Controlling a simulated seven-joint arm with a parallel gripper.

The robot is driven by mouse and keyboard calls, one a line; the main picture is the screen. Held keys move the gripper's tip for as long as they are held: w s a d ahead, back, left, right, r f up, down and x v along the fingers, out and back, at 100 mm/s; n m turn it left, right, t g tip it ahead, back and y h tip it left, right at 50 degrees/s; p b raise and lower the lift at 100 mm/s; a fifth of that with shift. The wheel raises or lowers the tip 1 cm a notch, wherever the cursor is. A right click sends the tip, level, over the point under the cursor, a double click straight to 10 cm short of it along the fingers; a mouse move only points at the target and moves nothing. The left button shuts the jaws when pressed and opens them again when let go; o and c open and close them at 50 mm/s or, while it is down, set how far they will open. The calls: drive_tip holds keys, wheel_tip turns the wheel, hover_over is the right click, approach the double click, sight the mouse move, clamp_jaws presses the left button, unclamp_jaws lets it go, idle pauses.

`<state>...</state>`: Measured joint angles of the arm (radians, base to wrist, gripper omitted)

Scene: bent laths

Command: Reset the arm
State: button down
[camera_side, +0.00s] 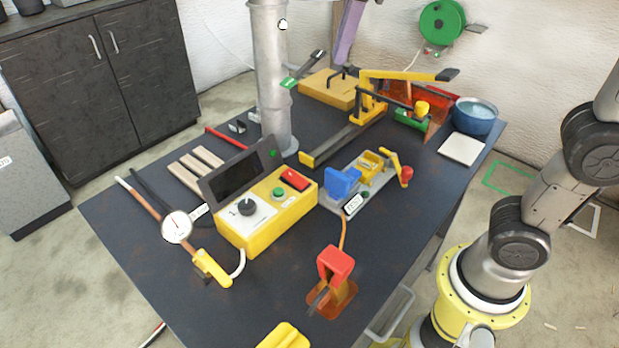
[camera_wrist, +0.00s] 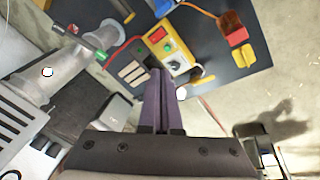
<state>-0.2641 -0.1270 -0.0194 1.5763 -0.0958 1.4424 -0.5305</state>
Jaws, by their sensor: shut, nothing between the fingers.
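My gripper (camera_wrist: 158,76) shows in the wrist view as two long purple fingers side by side, closed together with nothing between them. In the side view its purple fingers (camera_side: 347,32) hang in from the top edge, above the back of the dark table (camera_side: 375,262). The fingers look clear of everything on the table. In the wrist view the fingertips overlap the picture of the yellow control box (camera_wrist: 168,36) and the pale laths (camera_wrist: 131,72). The rest of the gripper is out of the side view.
A grey metal column (camera_side: 272,85) rises from the table left of my gripper. A yellow lever tool (camera_side: 400,76) and a yellow block (camera_side: 328,88) stand at the back. A blue bowl (camera_side: 475,116) is at the right corner. A red-topped stand (camera_side: 336,264) is in front.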

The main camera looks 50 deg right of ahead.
drive_tip(key=s+d+f+m+t, duration=0.2)
drive_tip(key=s+d+f+m, duration=0.35)
drive_tip(key=s, duration=0.65)
drive_tip(key=s+f+m, duration=0.3)
drive_tip(key=f, duration=0.7)
drive_tip(key=shift+d, duration=0.4)
drive_tip(key=shift+m, duration=0.25)
